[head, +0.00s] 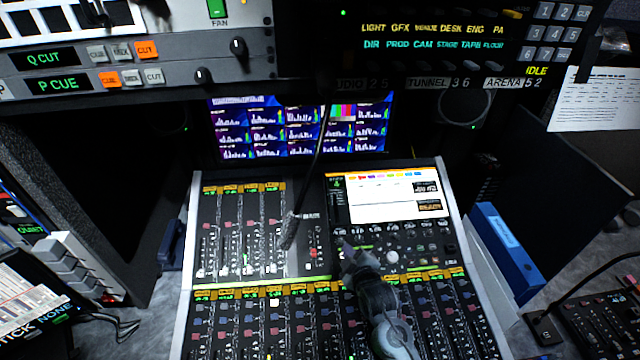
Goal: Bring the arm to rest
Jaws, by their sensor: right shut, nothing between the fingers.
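My right arm comes up from the bottom of the head view, over the mixing console (190,270). My right gripper (347,250) is shut and empty. Its tip shows near the middle of the console, just below the console's lit screen (392,198). I cannot tell whether it touches the panel. My left gripper is not in view.
A gooseneck microphone (291,230) hangs over the console's left half. Monitors (300,128) and button panels stand behind. A blue binder (505,245) is at the right of the console. A small panel with a cable (600,325) lies at the lower right.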

